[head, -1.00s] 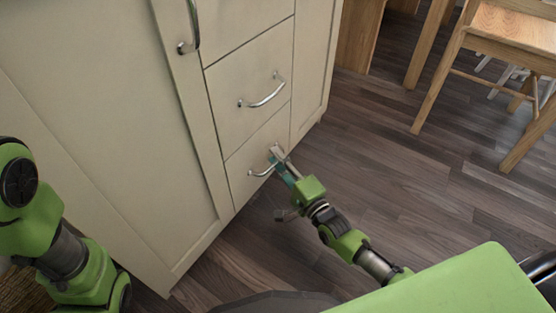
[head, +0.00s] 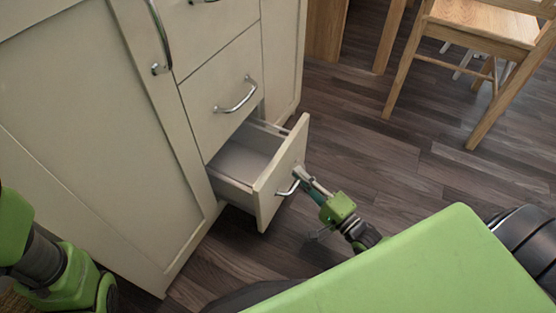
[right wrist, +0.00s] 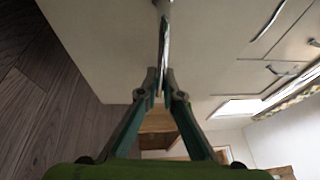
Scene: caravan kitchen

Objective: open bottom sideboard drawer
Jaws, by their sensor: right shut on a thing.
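The cream sideboard (head: 95,150) stands at the left in the head view. Its bottom drawer (head: 285,172) is pulled well out, and its pale, empty-looking inside shows. My right gripper (head: 299,177) is shut on the drawer's metal handle (head: 288,188) at the drawer front. In the right wrist view, the fingers of my right gripper (right wrist: 159,82) close on the handle bar (right wrist: 164,40). My left arm shows at the lower left of the head view, but its gripper is out of view.
The drawer above (head: 222,98) is closed, and so is the tall door at the left. A wooden chair (head: 480,30) stands at the upper right. Dark plank floor (head: 400,160) lies clear between the chair and the open drawer.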

